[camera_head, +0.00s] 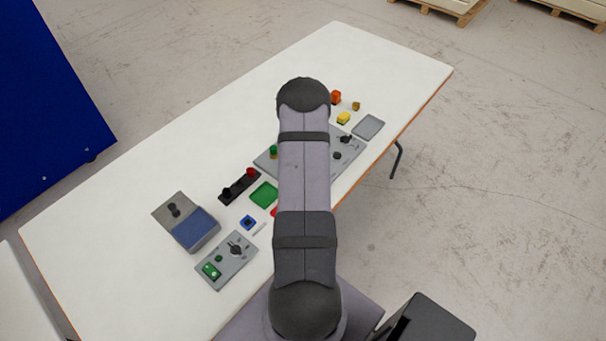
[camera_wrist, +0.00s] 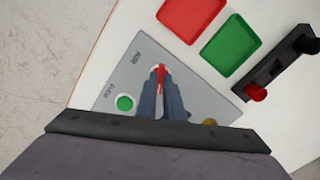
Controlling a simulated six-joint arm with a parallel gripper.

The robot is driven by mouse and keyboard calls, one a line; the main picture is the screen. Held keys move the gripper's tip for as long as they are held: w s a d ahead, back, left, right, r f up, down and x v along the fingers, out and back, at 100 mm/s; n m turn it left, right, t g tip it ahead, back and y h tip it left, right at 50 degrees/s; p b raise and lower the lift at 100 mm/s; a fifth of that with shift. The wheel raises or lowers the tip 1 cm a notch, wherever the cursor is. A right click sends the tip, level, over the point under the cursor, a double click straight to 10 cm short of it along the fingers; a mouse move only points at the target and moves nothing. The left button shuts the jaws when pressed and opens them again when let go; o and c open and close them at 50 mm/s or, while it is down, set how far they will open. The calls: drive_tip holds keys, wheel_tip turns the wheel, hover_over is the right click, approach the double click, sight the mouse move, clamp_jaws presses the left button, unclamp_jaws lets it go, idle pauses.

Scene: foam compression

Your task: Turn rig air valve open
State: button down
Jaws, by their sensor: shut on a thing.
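In the wrist view a grey panel (camera_wrist: 195,88) lies on the white table, with small lettering near its edge that looks like "AIR". A red valve handle (camera_wrist: 161,72) stands on it between my fingertips. My gripper (camera_wrist: 160,90) is shut on this handle, with both fingers close on either side. The handle's lower part and base are partly hidden by the fingers. In the head view my arm covers the gripper and the valve; part of a grey panel (camera_head: 352,158) shows beside the arm.
A green button (camera_wrist: 124,102) sits close left of my fingers, and a brownish knob (camera_wrist: 209,122) to the right. A red tray (camera_wrist: 190,14), a green tray (camera_wrist: 230,45) and a black strip with a red knob (camera_wrist: 257,92) lie beyond. The table's far left (camera_head: 110,230) is bare.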

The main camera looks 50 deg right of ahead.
drive_tip(key=shift+f+m, duration=0.1)
drive_tip(key=shift+m, duration=0.2)
drive_tip(key=m+b, duration=0.2)
drive_tip(key=shift+m, duration=0.3)
drive_tip(key=shift+m+b, duration=0.4)
drive_tip(key=shift+m, duration=0.8)
drive_tip(key=c, duration=1.9)
unclamp_jaws()
drive_tip(key=shift+o, duration=0.2)
drive_tip(key=shift+r, duration=0.2)
drive_tip(key=shift+r+b, duration=1.15)
drive_tip(key=shift+r, duration=2.45)
